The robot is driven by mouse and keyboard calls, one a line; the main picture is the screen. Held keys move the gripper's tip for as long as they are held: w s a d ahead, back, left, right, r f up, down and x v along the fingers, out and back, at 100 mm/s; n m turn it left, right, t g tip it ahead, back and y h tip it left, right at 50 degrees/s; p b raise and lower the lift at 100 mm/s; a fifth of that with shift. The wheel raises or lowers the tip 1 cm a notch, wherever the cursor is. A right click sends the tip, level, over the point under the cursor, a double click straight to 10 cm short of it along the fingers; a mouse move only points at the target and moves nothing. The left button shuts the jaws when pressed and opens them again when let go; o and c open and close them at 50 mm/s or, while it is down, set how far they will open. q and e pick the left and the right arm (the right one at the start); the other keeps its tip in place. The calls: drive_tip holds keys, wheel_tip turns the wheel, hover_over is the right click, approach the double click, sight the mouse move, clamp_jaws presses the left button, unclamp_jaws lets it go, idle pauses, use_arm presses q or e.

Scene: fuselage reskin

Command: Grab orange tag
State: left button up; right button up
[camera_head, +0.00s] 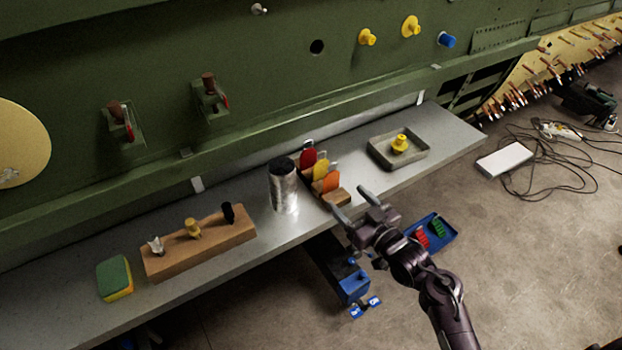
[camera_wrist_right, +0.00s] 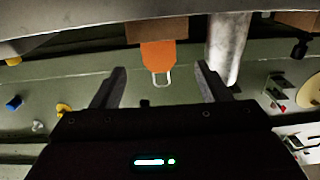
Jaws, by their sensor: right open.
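The orange tag (camera_head: 331,181) stands in a small wooden block (camera_head: 337,196) on the grey shelf, in front of a yellow tag (camera_head: 321,169) and a red tag (camera_head: 308,158). In the right wrist view the orange tag (camera_wrist_right: 158,54) carries a pale wire loop and lies between the fingertips across the picture, a little beyond them. My right gripper (camera_head: 350,201), also in the wrist view (camera_wrist_right: 160,70), is open and empty, just in front of the block at the shelf's front edge. My left gripper is not in view.
A silver cylinder (camera_head: 283,187) stands close to the left of the tag block. A grey tray (camera_head: 418,158) with a yellow part lies to the right. A wooden rack (camera_head: 205,252) and a sponge (camera_head: 115,278) are farther left. The green fuselage panel rises behind the shelf (camera_head: 455,143).

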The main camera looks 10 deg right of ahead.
sight(332, 182)
drive_tip(key=shift+w+a+r+p, duration=0.1)
drive_tip(key=shift+w+p, duration=0.25)
drive_tip(key=shift+w, duration=0.5)
drive_tip(key=p+x, duration=0.1)
drive_tip(key=x, duration=0.2)
drive_tip(key=shift+w+a+p, duration=0.25)
drive_tip(key=shift+w+p, duration=0.05)
drive_tip(key=shift+p, duration=0.05)
drive_tip(key=shift+w+a, duration=0.2)
drive_tip(key=shift+w, duration=0.25)
drive_tip(key=shift+f, duration=0.25)
drive_tip(key=c, duration=1.1)
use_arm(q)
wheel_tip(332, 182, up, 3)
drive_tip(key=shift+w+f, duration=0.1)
use_arm(e)
drive_tip(key=shift+o, duration=0.2)
